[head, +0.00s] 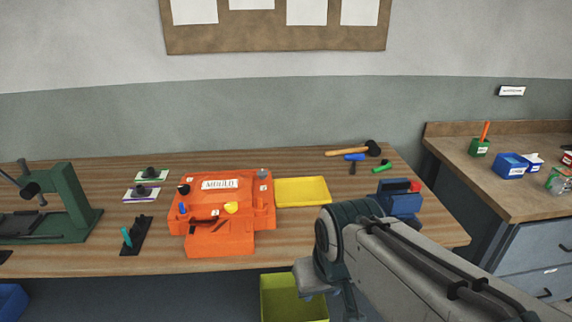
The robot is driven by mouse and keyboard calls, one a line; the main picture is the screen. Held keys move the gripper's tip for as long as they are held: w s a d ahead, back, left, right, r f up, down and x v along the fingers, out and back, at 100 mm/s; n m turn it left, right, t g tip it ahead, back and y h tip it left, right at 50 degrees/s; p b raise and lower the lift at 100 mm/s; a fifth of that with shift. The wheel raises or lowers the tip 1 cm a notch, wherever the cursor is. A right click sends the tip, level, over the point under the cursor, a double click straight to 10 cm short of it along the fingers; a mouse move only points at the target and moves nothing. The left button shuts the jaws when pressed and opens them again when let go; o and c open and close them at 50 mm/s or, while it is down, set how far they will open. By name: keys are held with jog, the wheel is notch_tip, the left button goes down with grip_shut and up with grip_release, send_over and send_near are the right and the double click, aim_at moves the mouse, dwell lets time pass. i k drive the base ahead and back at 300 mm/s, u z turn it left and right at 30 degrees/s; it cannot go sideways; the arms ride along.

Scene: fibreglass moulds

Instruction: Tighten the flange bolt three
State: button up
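An orange mould (250,214) with a label on top lies on the wooden bench, left of the picture's middle. A dark round knob (184,189) sits at its left edge and a grey one (263,173) at its back right corner. A blue piece, a yellow piece (231,207) and a dark bar-like piece (205,221) are on its front part. Small white tags by the knobs are too small to read, so I cannot tell which is bolt three. My arm reaches in from the lower right, but I cannot make out my gripper's fingers.
A yellow tray (303,192) lies right of the mould. A mallet (352,150) and blue and green tools lie behind it. A green press (68,205) stands left, a blue device (400,204) right. A yellow-green bin (292,298) is below the bench edge.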

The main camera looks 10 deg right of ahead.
aim_at(262, 173)
jog(key=z, duration=0.25)
jog(key=i, duration=1)
